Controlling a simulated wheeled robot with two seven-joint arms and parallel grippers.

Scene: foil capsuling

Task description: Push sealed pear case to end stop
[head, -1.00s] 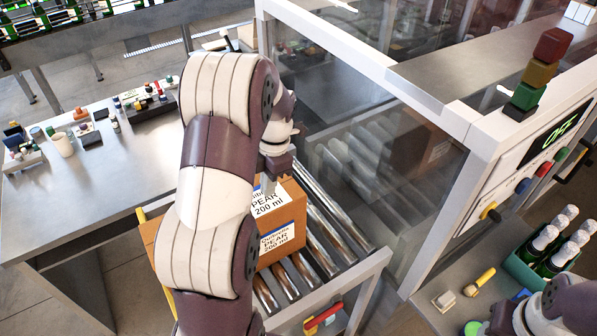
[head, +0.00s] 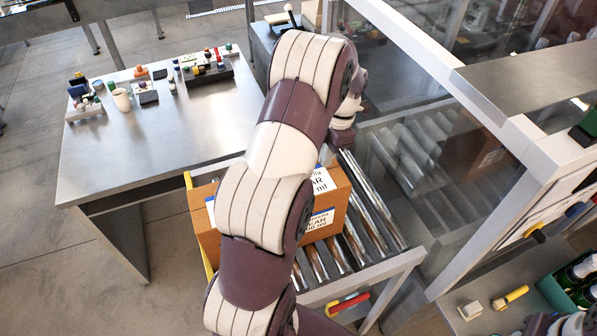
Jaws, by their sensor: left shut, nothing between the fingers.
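The sealed pear case (head: 333,200) is a brown cardboard box with white "PEAR 200 ml" labels. I cannot make out an end stop.
A clear-walled machine frame (head: 470,95) stands right of the case, with rollers continuing behind its panel. A steel table (head: 150,150) with small items is at the left. A green crate of bottles (head: 553,292) is at the lower right.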

